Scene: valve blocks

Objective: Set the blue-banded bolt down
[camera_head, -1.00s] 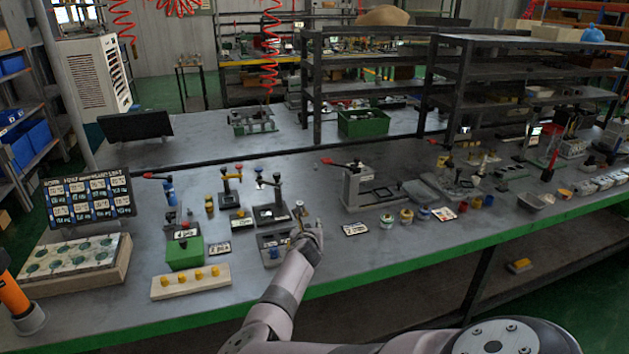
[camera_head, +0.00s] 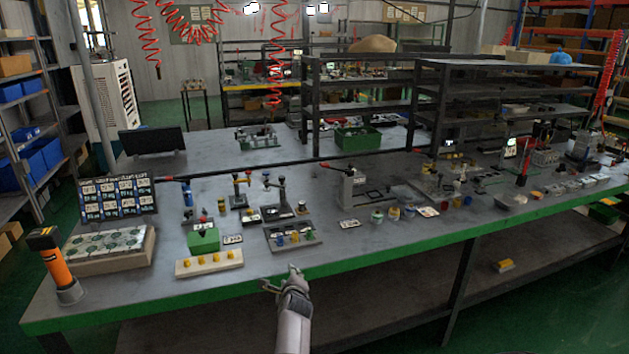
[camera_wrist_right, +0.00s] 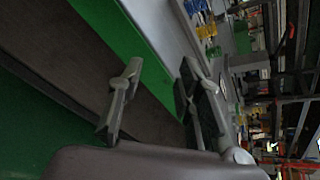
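Blue and yellow pieces also show at the top of the right wrist view. My right gripper (camera_head: 279,278) is in front of the bench's green edge, apart from the holder. In the right wrist view its fingers (camera_wrist_right: 160,72) are spread with nothing between them. My left gripper is out of view.
A cream block with yellow pegs (camera_head: 210,262) and a green box (camera_head: 204,238) stand left of the holder. A grey press with a red handle (camera_head: 352,188) stands behind right. The green bench edge (camera_head: 390,252) runs below; bare bench lies right of the holder.

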